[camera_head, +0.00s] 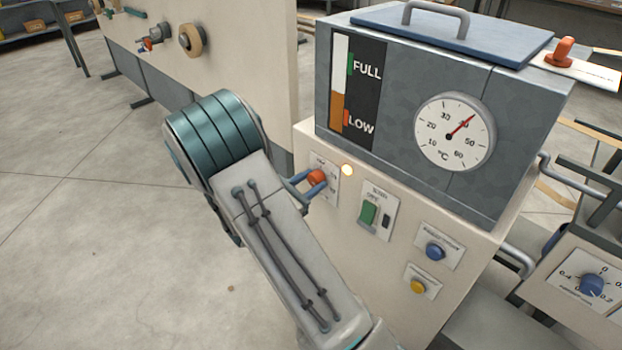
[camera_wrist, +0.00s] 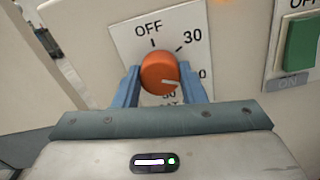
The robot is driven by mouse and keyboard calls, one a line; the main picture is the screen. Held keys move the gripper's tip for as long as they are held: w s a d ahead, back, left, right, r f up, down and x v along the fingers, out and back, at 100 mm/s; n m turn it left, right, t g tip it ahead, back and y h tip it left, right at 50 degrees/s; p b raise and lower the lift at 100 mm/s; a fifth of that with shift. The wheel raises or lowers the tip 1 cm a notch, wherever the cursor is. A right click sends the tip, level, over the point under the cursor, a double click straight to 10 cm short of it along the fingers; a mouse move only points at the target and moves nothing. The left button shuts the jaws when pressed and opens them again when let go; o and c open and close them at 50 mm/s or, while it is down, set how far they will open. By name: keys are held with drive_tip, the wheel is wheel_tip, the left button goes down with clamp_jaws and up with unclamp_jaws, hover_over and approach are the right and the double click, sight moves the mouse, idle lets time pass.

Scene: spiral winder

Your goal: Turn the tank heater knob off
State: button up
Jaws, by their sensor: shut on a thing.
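The tank heater knob is an orange round knob (camera_head: 317,177) on a white dial plate on the cream cabinet below the grey tank. In the wrist view the knob (camera_wrist: 159,73) sits between the two blue fingers of my gripper (camera_wrist: 160,82), which is shut on it. Its white pointer line points right and slightly down, away from the OFF mark at the top and past the upper 30 mark. The lower dial markings are partly hidden by the fingers. In the head view my gripper (camera_head: 308,184) reaches the knob from the left.
The tank gauge (camera_head: 455,131) has a red needle near 40. Open floor lies left.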

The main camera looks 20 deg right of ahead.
drive_tip(key=n+p, duration=0.2)
drive_tip(key=p, duration=0.1)
drive_tip(key=shift+r, duration=0.4)
drive_tip(key=n+p, duration=0.4)
drive_tip(key=p, duration=0.1)
drive_tip(key=shift+a, duration=0.1)
drive_tip(key=n+p, duration=0.3)
drive_tip(key=p, duration=0.1)
drive_tip(key=shift+w+n, duration=0.1)
drive_tip(key=shift+n, duration=0.2)
drive_tip(key=n+p, duration=0.3)
drive_tip(key=shift+f+n, duration=0.15)
drive_tip(key=shift+n, duration=0.15)
drive_tip(key=n+p, duration=0.4)
drive_tip(key=n, duration=0.1)
drive_tip(key=shift+f, duration=0.1)
drive_tip(key=shift+f+n+p, duration=0.1)
drive_tip(key=shift+n+p, duration=0.7)
drive_tip(key=shift+n, duration=1.6)
drive_tip(key=o, duration=1)
drive_tip(key=shift+a, duration=0.15)
